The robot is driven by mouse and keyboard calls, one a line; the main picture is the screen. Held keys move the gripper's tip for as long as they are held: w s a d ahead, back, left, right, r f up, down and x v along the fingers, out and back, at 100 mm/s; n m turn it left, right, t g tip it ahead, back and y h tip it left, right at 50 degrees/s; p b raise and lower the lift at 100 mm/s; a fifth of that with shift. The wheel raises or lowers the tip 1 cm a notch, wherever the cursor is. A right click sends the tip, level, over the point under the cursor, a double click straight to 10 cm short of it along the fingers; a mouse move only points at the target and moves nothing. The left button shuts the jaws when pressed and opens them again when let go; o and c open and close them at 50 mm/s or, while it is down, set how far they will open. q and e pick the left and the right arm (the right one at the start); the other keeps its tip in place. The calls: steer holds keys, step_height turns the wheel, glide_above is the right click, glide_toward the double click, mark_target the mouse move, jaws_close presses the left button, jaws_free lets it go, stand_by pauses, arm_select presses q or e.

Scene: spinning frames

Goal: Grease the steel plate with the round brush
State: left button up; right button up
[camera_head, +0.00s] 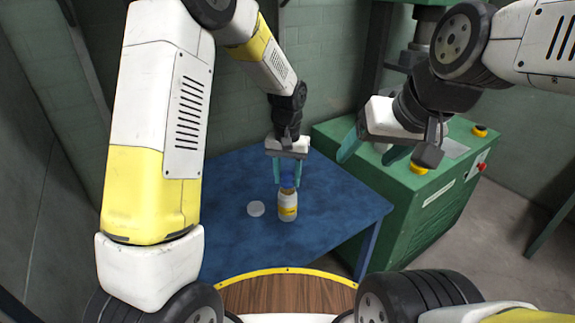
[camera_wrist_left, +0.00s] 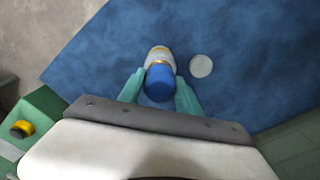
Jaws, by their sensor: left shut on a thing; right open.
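My left gripper (camera_head: 287,184) is shut on a blue cylinder, which looks like the handle of the round brush (camera_head: 288,183). The handle also shows between the teal fingers in the left wrist view (camera_wrist_left: 160,82). It stands upright at the mouth of a white jar with a yellow label (camera_head: 288,208); its lower end is hidden, so I cannot tell how deep it reaches. My right gripper (camera_head: 371,152) is open over the green machine. A flat grey plate (camera_head: 455,148) on the machine top may be the steel plate; I cannot be sure.
A white round lid (camera_head: 256,209) lies left of the jar on the blue table (camera_head: 335,205). The green machine (camera_head: 430,200) stands right of the table, with yellow buttons (camera_head: 479,131) and a red knob (camera_head: 482,167). Much of the tabletop is clear.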

mark_target(287, 172)
arm_select(q)
steer(key=shift+f, duration=0.1)
steer(key=shift+r, duration=3.55)
